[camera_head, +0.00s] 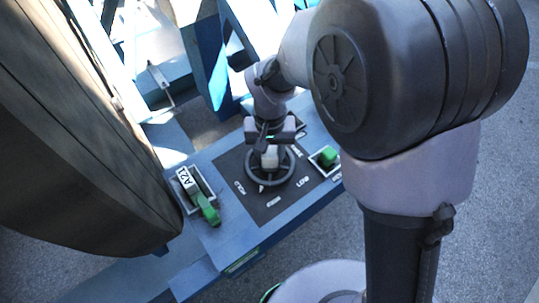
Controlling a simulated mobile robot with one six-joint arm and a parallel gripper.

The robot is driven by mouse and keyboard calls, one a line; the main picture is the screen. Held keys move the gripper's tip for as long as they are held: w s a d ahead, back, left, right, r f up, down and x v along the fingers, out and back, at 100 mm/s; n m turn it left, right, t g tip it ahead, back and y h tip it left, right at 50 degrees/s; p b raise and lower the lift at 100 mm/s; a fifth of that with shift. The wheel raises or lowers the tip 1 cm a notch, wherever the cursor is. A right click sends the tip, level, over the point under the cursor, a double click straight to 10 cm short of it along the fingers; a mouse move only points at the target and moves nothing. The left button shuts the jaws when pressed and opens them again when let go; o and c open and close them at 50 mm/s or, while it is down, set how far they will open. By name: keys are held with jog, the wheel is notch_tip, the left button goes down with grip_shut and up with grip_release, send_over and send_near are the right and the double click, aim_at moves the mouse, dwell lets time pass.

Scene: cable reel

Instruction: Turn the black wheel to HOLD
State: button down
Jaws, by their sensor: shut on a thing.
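The black wheel (277,182) lies on a dark square panel (232,171) set in a blue console. A small white mark shows at the wheel's near rim, slightly left of its middle. White labels surround the wheel; one at the right reads LOW, and the others are too small to read surely. My gripper (270,153) points down over the wheel and is shut on it. The gripper covers the wheel's far part, and the exact contact of the fingers is hard to see.
A green lever (208,211) beside an A21 tag (185,177) sits left of the panel. A green control (328,156) in a pale frame sits to the right. The large reel (70,150) fills the left side. Blue frame bars (205,60) stand behind.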

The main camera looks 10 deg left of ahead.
jog(key=m+b, duration=0.2)
jog(key=m, duration=0.2)
jog(key=shift+m+b, duration=0.6)
jog(key=shift+m, duration=1)
jog(key=c, duration=0.8)
grip_release()
jog(key=shift+c, duration=0.2)
notch_tip(320, 180, up, 18)
jog(key=p, duration=0.4)
jog(key=shift+f, duration=0.25)
